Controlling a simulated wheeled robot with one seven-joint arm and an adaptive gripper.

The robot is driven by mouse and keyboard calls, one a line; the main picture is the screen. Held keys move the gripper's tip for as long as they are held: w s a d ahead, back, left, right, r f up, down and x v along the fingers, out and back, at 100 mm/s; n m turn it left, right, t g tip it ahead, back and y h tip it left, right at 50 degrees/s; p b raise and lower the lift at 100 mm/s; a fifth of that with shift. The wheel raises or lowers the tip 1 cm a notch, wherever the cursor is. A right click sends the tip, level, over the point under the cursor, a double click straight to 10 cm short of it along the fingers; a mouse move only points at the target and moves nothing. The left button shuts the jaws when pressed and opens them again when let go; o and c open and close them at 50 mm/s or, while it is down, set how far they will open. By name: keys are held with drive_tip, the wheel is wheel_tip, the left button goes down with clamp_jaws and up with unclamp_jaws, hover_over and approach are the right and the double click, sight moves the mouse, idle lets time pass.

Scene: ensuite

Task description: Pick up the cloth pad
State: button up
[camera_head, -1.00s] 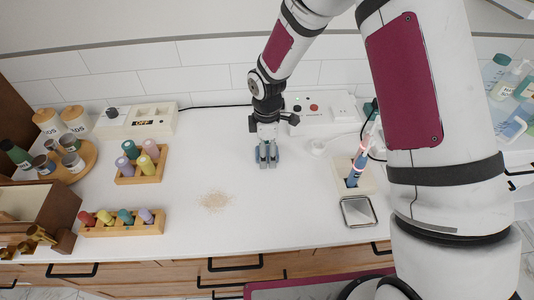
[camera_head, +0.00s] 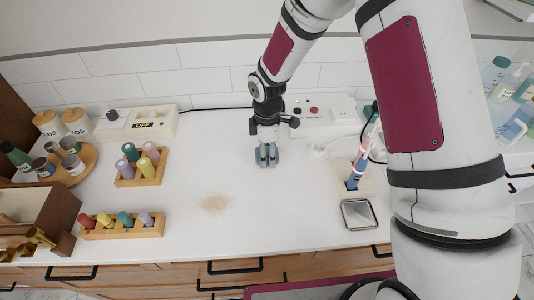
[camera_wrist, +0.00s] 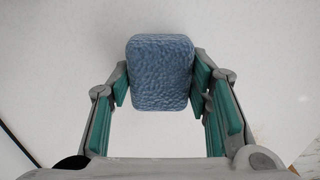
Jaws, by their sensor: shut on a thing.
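The cloth pad (camera_wrist: 160,72) is a blue, textured, rounded rectangle. In the wrist view it sits between the green-padded fingers of my gripper (camera_wrist: 160,88), which is shut on it from both sides. In the head view my gripper (camera_head: 267,158) points down at the back middle of the white counter. Only bluish edges of the pad (camera_head: 279,156) show there beside the fingers. I cannot tell whether the pad touches the counter.
A patch of tan crumbs (camera_head: 215,203) lies left of my gripper. Wooden racks of coloured bottles (camera_head: 122,226) stand farther left. A toothbrush stand (camera_head: 367,187) and a small square tray (camera_head: 358,214) are to the right. The front middle counter is clear.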

drive_tip(key=shift+r, duration=0.45)
wheel_tip(320, 180, up, 2)
drive_tip(key=shift+r+b, duration=0.2)
drive_tip(key=shift+b, duration=0.1)
drive_tip(key=s+d, duration=0.3)
drive_tip(key=s, duration=0.1)
drive_tip(key=s+d, duration=0.3)
drive_tip(key=s, duration=0.1)
drive_tip(key=s+d+r, duration=0.1)
drive_tip(key=s+d, duration=0.2)
drive_tip(key=s, duration=0.2)
drive_tip(key=shift+d+r, duration=0.1)
drive_tip(key=shift+d, duration=0.05)
